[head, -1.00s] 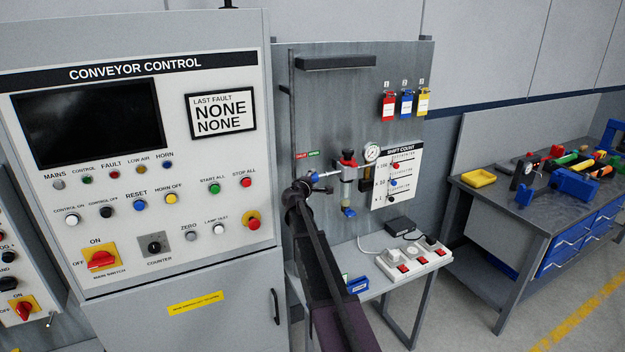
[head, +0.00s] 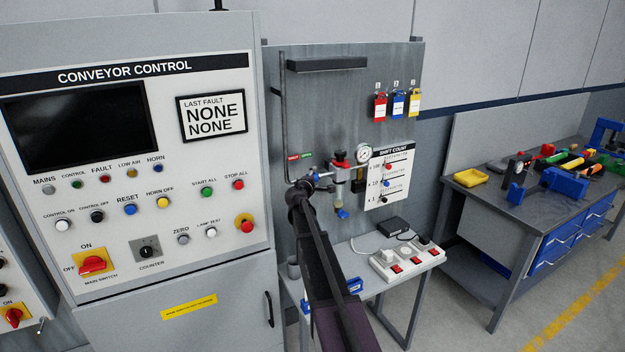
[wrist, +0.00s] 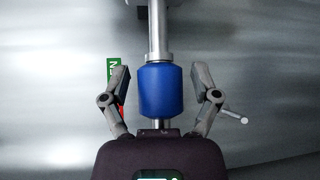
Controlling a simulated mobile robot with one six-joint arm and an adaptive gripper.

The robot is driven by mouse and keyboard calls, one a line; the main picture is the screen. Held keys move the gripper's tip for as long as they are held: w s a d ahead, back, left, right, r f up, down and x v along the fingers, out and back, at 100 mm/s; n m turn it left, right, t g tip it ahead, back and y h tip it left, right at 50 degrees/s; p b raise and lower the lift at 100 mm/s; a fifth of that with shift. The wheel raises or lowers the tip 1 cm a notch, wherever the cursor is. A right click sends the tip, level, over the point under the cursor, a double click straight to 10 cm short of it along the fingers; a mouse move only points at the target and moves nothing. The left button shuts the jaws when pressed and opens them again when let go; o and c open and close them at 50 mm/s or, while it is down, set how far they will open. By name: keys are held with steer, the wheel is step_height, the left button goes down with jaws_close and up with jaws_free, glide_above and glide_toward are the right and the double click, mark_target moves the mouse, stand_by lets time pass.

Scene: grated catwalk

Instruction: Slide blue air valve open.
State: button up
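The blue air valve is a blue sleeve (wrist: 160,91) on a grey metal pipe in the wrist view. It sits between the two fingers of my gripper (wrist: 161,72), which is open, with a gap on each side of the sleeve. In the head view my gripper (head: 300,188) is at the pipework on the grey board, and my arm and gripper largely hide the valve. A green label (wrist: 114,70), partly covered by the left finger, is beside the pipe. In the head view, a red label (head: 293,156) and a green label (head: 307,154) are above the gripper.
A red-topped filter unit (head: 341,165) and a round gauge (head: 363,153) are right of my gripper. A shift count board (head: 402,175) hangs beyond them. The conveyor control cabinet (head: 205,280) stands close on the left. A small table with a power strip (head: 398,264) is below.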

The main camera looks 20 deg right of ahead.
steer(key=shift+a, duration=0.15)
steer(key=shift+a, duration=0.65)
steer(key=a, duration=0.2)
steer(key=shift+s+a, duration=0.3)
steer(key=shift+s, duration=0.05)
steer(key=p+v, duration=0.2)
steer(key=v, duration=1.1)
steer(key=s+a+f+m+g+y+b, duration=0.3)
steer(key=s+f+m+g+b, duration=0.3)
steer(key=s+f, duration=0.6)
steer(key=shift+s+f+m+b, duration=0.25)
steer(key=shift+f+m+b, duration=0.3)
steer(key=shift+f, duration=1.3)
